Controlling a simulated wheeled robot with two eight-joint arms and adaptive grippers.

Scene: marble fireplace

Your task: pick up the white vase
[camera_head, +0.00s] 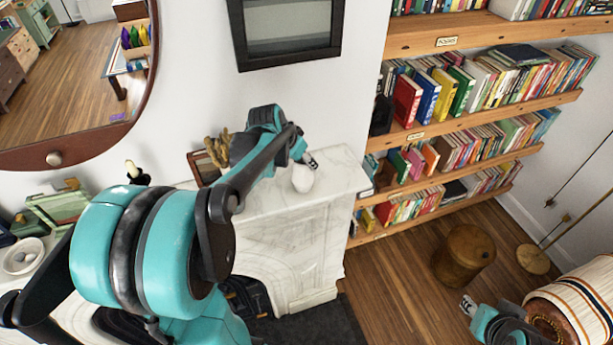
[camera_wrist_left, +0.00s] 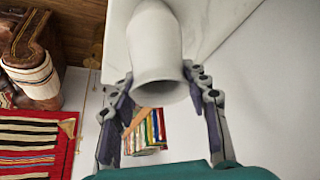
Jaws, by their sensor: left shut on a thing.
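The white vase (camera_head: 302,180) is at the right end of the white marble mantel (camera_head: 345,172). In the left wrist view the vase (camera_wrist_left: 155,45) has its rim facing the camera, with pale marble behind it. My left gripper (camera_head: 309,161) reaches across the mantel to the vase; in the wrist view its two fingers (camera_wrist_left: 160,84) are on either side of the rim, shut on it. I cannot tell whether the vase's base touches the marble. My right gripper (camera_head: 467,304) is low at the right, away from the vase, its finger opening too small to judge.
A small picture frame (camera_head: 203,166), a gold-brown ornament (camera_head: 216,150) and a candle (camera_head: 132,170) stand left along the mantel. Bookshelves (camera_head: 470,125) rise close to the right. A wooden stool (camera_head: 464,254) stands on the floor. A framed picture (camera_head: 286,30) hangs above.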

